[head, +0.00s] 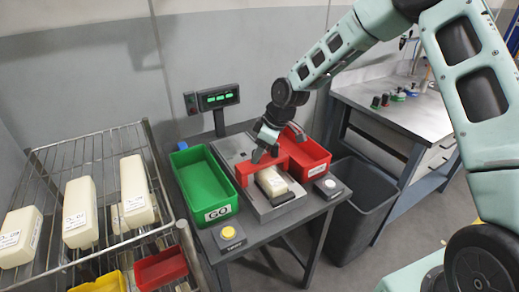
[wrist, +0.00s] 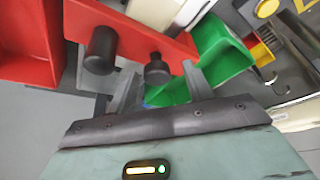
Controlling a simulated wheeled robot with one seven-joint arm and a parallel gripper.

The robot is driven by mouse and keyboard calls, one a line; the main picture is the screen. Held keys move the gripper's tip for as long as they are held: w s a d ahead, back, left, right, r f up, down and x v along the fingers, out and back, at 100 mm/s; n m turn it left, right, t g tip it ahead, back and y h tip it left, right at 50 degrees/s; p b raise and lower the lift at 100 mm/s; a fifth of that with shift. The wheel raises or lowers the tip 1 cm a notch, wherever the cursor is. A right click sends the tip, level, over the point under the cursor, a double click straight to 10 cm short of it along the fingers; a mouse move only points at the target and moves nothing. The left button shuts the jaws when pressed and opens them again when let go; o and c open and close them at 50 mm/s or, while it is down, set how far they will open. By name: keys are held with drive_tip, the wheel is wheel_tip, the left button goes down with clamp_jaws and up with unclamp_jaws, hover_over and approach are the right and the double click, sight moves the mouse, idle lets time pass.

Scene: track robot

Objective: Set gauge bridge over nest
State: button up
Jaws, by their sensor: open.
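The red gauge bridge (head: 246,172) stands on the grey nest fixture (head: 285,207), across the far part of a cream block (head: 271,182) lying there. In the wrist view the bridge (wrist: 130,27) is a red bar with a black knob (wrist: 157,70) and a thicker black cylinder (wrist: 101,50). My gripper (head: 267,153) is at the top of the bridge. In the wrist view its open fingers (wrist: 160,76) are on either side of the smaller knob, with gaps visible. The bridge's feet are mostly hidden, so their exact seating cannot be told.
A green GO bin (head: 206,187) stands left of the fixture and a red bin (head: 309,158) right. A display (head: 217,98) stands behind. Yellow (head: 228,233) and white (head: 329,185) buttons are at the front and right. A wire rack (head: 96,160) holds cream bottles at left.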

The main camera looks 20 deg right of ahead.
drive_tip(key=shift+r, duration=0.1)
drive_tip(key=b+v, duration=0.2)
drive_tip(key=v, duration=1.5)
drive_tip(key=shift+s+d, duration=0.1)
drive_tip(key=shift+d, duration=0.05)
drive_tip(key=s+a+f+g, duration=0.1)
drive_tip(key=s+a+f, duration=0.1)
drive_tip(key=s+a, duration=0.6)
drive_tip(key=s+a+f+m+h, duration=0.1)
drive_tip(key=s+a, duration=0.1)
drive_tip(key=s, duration=1.1)
drive_tip(key=s+a+f+m+g+h, duration=0.1)
drive_tip(key=s+a+f+m+h, duration=0.1)
drive_tip(key=s, duration=1)
drive_tip(key=shift+s+a+m, duration=0.2)
drive_tip(key=shift+s+m, duration=0.1)
drive_tip(key=shift+s, duration=0.1)
